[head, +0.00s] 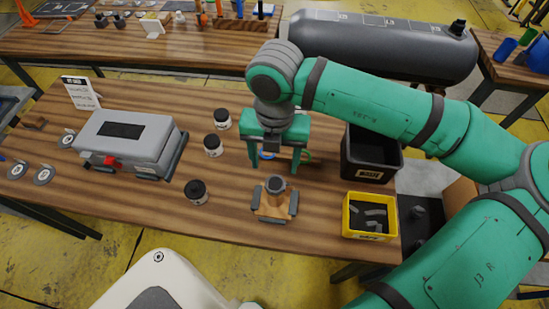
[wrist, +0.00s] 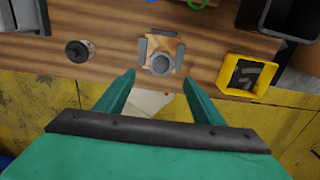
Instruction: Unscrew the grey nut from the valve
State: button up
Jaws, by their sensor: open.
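The valve with the grey nut (head: 275,184) on top stands upright in a wooden holder (head: 272,211) with dark grey clamp pieces, near the front edge of the table. In the wrist view, the grey nut (wrist: 161,63) is seen from above, just beyond the fingertips. Threads under the nut cannot be made out.
A yellow bin (head: 347,215) with grey pieces and a black bin (head: 349,160) stand to the right. Several dark-lidded jars (head: 197,193) and a grey machine (head: 115,142) stand to the left. The table front between jar and holder is clear.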

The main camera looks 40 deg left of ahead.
aim_at(275, 184)
jog(key=shift+f, duration=4.95)
jog(key=c, duration=1.1)
jog(key=shift+o, duration=0.2)
jog(key=n, duration=0.5)
jog(key=shift+f+n, duration=0.1)
jog(key=shift+n, duration=0.2)
jog(key=shift+d, duration=0.1)
